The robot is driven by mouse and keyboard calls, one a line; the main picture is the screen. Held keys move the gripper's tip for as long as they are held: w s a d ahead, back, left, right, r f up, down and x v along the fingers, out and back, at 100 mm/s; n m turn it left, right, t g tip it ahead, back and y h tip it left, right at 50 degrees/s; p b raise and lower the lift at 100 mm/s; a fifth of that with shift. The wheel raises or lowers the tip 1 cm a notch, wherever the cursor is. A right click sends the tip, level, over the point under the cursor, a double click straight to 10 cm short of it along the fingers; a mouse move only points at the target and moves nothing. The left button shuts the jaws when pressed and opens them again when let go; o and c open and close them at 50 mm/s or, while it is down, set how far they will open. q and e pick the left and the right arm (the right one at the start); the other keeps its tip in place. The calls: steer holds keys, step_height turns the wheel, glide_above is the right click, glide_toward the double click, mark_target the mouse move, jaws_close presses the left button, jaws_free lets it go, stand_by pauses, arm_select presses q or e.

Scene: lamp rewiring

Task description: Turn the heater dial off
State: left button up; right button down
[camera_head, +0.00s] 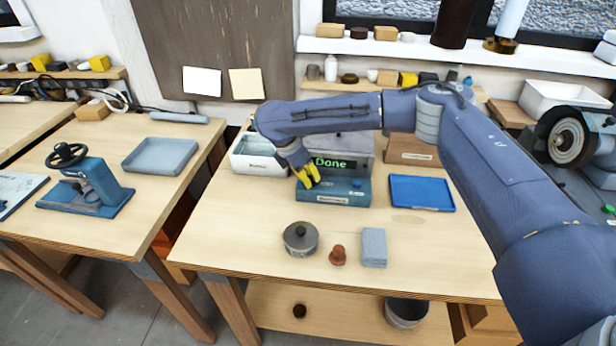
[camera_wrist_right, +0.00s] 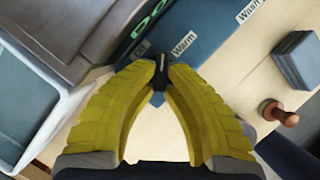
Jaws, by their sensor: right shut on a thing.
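The heater (camera_head: 345,192) is a blue box on the middle table, with a grey upper part whose screen reads "Done" in green. My right gripper (camera_head: 308,178), with yellow fingers, reaches down to the left part of its blue top. In the right wrist view, my right gripper (camera_wrist_right: 160,75) has its fingertips closed on the small black dial (camera_wrist_right: 160,68). Labels reading "Warm" and "Wash" show on the blue surface beyond the dial; another label by the fingertips is partly hidden. The dial is hidden by the fingers in the head view. My left gripper is out of view.
A white bin (camera_head: 245,163) stands left of the heater and a blue tray (camera_head: 421,192) lies to its right. The table's front left is clear.

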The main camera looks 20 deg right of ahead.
steer(key=n, duration=0.2)
steer(key=n+t, duration=0.1)
steer(key=n+y, duration=0.1)
steer(key=n, duration=0.1)
steer(key=shift+s+d+n+t, duration=0.15)
steer(key=shift+s+n+t, duration=0.15)
steer(key=shift+s+t, duration=0.1)
steer(key=shift+d+n+t+y, duration=0.1)
steer(key=shift+n+t+y, duration=0.25)
steer(key=shift+n, duration=0.8)
steer(key=shift+d+n+t+y, duration=0.15)
steer(key=shift+n+y, duration=0.3)
steer(key=shift+n, duration=0.7)
steer(key=shift+s+a+f, duration=0.1)
steer(key=c, duration=1.7)
jaws_free()
steer(key=v, duration=1.2)
